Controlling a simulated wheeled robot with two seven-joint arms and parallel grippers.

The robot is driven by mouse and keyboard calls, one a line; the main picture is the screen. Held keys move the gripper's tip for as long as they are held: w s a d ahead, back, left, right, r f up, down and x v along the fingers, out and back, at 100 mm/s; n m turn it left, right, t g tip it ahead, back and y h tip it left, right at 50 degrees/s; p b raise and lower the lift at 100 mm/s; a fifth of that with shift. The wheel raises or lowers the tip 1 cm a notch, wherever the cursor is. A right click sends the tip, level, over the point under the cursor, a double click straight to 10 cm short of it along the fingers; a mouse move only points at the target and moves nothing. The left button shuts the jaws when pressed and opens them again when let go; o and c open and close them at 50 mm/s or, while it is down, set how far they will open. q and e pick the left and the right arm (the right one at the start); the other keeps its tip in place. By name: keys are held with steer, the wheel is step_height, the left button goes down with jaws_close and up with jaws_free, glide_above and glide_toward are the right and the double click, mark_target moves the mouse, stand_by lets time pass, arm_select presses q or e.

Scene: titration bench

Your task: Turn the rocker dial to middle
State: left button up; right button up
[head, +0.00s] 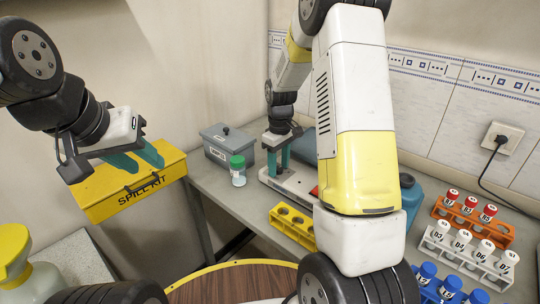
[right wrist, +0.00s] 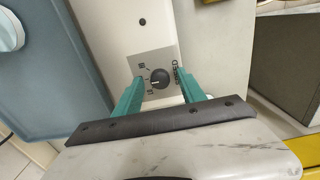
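The rocker (head: 291,184) is a low white device with a blue-grey platform (head: 303,146) on the bench, partly hidden by my right arm. Its black round dial (right wrist: 159,78) sits on a grey label panel with small marks around it. A pale pointer line shows on the dial, seemingly toward the left in the right wrist view. My right gripper (head: 278,152) points down at the rocker, its teal fingers apart on both sides of the dial; I cannot tell whether they touch it. My left gripper (head: 142,160) is open and empty in front of the yellow spill kit box.
The spill kit (head: 158,181) is at left. A grey lidded box (head: 227,146) and a green-capped jar (head: 238,172) stand left of the rocker. A yellow rack (head: 292,224) lies in front of it. Racks of capped vials (head: 468,250) stand at right.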

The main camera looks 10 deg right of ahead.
mark_target(279, 167)
steer(key=shift+r, duration=0.1)
step_height(279, 167, up, 6)
steer(key=shift+r, duration=0.8)
steer(key=shift+s+r, duration=0.2)
steer(key=shift+r, duration=0.15)
steer(key=s+r+m+t+y, duration=0.1)
steer(key=s+r+m+t, duration=0.2)
steer(key=s+r, duration=0.75)
steer(key=s+a+r+m+t, duration=0.1)
steer(key=s+r+m, duration=0.1)
steer(key=s, duration=0.4)
steer(key=s+a+r+m+t+y, duration=0.1)
steer(key=s+m+t, duration=0.1)
steer(key=s, duration=0.5)
steer(key=shift+s+a+r, duration=0.25)
steer(key=shift+s+r, duration=0.05)
steer(key=shift+r, duration=0.05)
